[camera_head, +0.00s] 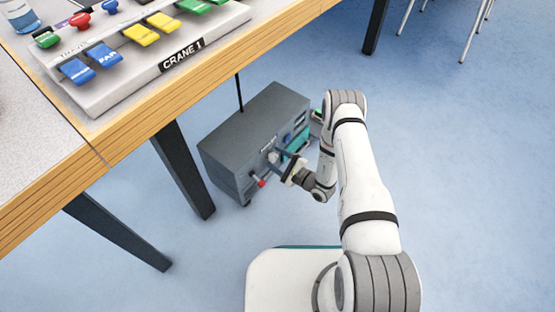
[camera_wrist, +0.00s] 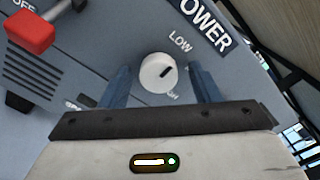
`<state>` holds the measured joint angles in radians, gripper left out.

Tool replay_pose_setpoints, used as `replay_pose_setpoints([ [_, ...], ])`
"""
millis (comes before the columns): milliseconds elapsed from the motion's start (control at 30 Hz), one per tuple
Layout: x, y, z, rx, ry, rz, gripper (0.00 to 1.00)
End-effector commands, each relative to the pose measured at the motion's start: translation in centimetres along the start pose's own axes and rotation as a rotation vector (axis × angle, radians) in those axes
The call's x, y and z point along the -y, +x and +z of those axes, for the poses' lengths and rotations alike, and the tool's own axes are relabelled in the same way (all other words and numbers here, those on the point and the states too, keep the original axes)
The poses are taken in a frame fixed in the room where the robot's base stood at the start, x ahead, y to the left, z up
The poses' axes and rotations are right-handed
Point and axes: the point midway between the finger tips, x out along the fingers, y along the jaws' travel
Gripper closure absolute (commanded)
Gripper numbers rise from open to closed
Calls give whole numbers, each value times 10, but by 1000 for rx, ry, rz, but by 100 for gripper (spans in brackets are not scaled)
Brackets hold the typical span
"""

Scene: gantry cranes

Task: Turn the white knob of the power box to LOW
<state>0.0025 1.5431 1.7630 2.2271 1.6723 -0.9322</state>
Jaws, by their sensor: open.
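The grey power box (camera_head: 254,118) stands on the floor under the table's edge. Its white knob (camera_wrist: 158,73) is round with a short dark mark, which points to the upper right in the wrist view. The LOW label (camera_wrist: 180,42) is printed above and right of the knob; a smaller label (camera_wrist: 173,97) below right is too small to read. My gripper (camera_wrist: 160,80) is open, its two blue fingers on either side of the knob with gaps visible. In the head view my gripper (camera_head: 283,168) is at the box's front; the knob is hard to make out there.
A red lever (camera_wrist: 30,32) with an OFF label is at the upper left of the wrist view. The table (camera_head: 130,130) carries a CRANE 1 panel (camera_head: 165,60) above the box. Its dark legs (camera_head: 183,170) stand left of the box.

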Motion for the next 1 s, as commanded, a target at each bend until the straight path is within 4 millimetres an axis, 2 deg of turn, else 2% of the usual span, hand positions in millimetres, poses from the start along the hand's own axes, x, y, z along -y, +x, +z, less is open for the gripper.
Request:
replay_pose_setpoints([
  [267,0,-6,1,-1,2,1,43],
  [600,2,-62,0,-4,2,-1,43],
  [700,1,-72,0,-3,2,-1,43],
  [1000,0,-79,0,0,0,1,43],
])
